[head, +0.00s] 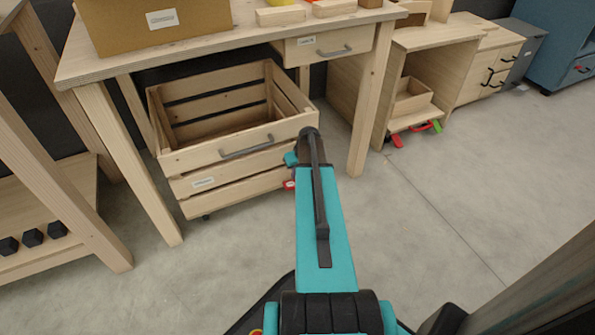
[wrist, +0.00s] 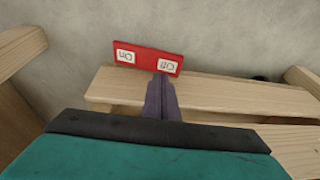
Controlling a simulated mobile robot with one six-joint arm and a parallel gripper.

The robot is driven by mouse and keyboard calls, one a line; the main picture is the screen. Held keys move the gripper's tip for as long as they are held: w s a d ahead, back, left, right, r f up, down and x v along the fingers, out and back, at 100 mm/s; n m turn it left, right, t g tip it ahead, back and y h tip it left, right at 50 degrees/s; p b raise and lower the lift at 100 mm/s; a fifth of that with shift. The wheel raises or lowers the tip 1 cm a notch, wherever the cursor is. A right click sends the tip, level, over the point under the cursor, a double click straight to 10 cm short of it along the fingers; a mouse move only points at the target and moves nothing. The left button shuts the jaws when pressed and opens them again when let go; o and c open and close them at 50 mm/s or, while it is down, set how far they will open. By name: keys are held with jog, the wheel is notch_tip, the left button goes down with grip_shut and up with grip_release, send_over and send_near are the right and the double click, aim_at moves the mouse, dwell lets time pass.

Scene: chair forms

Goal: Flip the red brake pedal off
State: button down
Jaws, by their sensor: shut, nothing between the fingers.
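The red brake pedal (wrist: 137,60) is a flat red bar with two white labels, "On" at its left end and "Off" at its right end. It sits at the outer edge of a wooden slat in the wrist view. In the head view a small red part of it (head: 291,184) shows at the crate's lower right front, partly behind my arm. My gripper (wrist: 161,78) is shut and empty. Its fingertips overlap the pedal's lower edge beside the "Off" label; I cannot tell whether they touch. In the head view my arm hides the fingers.
The slatted wooden crate (head: 232,148) with a grey handle stands under a workbench (head: 215,47). The bench leg (head: 365,110) is right of my arm. A wooden cabinet (head: 435,50) with red and green pedals (head: 397,141) is further right. Open concrete floor (head: 440,200) lies right.

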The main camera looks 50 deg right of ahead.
aim_at(292, 184)
jog(key=shift+w+a+f+b, duration=0.15)
jog(key=shift+f+b, duration=0.1)
jog(key=shift+f, duration=0.35)
jog(key=shift+s+a+f+b, duration=0.1)
jog(key=shift+f+b, duration=0.15)
jog(key=shift+f, duration=0.35)
jog(key=shift+w+a+f+b, duration=0.15)
jog(key=shift+f+b, duration=0.1)
jog(key=shift+f, duration=0.35)
